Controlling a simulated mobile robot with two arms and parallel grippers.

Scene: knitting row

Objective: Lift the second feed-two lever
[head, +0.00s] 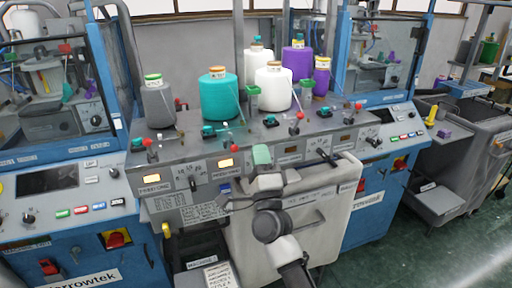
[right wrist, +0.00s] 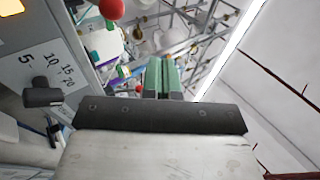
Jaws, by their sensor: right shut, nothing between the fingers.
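Which is the second feed-two lever I cannot tell for sure. My right gripper (head: 262,155), with green fingertips, is shut and empty in front of the panel, between the middle levers. In the right wrist view its fingers (right wrist: 163,77) are together, and a red knob (right wrist: 112,9) shows up and left, apart from them. My left gripper is out of view.
Yarn cones, among them a teal cone (head: 220,97) and a white cone (head: 273,88), stand behind the levers. A lit yellow display (head: 225,162) and a black handle with a number scale (right wrist: 42,95) are on the front. Blue machines flank the panel.

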